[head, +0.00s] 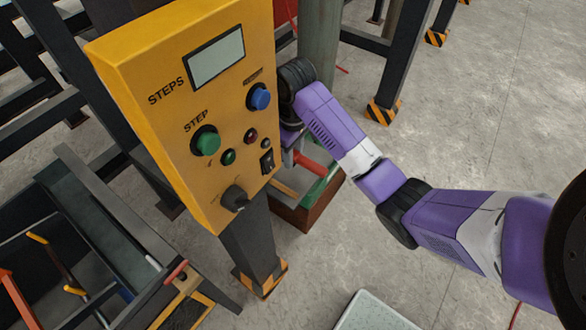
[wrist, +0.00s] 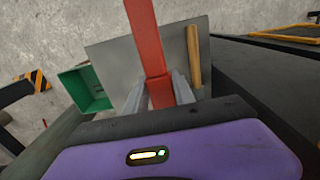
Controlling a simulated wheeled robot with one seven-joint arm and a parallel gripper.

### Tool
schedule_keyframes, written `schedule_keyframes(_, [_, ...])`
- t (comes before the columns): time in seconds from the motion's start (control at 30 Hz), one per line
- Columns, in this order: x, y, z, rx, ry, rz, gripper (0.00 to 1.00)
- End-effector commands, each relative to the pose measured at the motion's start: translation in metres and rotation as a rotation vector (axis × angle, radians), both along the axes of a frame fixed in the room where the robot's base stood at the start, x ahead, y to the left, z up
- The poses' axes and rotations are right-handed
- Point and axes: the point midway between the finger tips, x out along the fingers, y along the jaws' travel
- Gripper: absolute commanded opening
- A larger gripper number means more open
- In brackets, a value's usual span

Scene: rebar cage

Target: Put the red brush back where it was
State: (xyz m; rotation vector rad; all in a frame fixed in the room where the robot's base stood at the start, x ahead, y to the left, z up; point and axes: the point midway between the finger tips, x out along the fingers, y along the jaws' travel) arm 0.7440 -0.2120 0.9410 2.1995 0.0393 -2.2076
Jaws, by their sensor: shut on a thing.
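The red brush (wrist: 146,38) runs up between the fingers of my gripper (wrist: 168,92) in the wrist view. The gripper is shut on it, and the red part reaches away past the fingertips over a grey surface (wrist: 112,55). In the head view a red length of it (head: 316,163) shows just right of the yellow panel. My gripper there is mostly hidden behind the panel and my arm. I cannot tell whether the brush touches the grey surface. Its bristles cannot be made out.
A wooden handle (wrist: 193,56) lies on the grey surface, right of the brush. A green bin (wrist: 84,88) is at the left. The yellow control panel (head: 178,105) on its post stands close beside my arm. A dark metal frame with tools (head: 95,215) is at lower left.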

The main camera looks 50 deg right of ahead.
Motion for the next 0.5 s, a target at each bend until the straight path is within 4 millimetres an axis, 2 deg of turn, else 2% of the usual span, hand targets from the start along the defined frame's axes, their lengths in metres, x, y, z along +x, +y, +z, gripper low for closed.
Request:
schedule_keyframes(0.17, [0.0, 0.0, -0.008, 0.001, -0.001, 0.0, 0.0])
schedule_keyframes(0.5, [0.0, 0.0, -0.046, 0.0, -0.001, 0.0, 0.0])
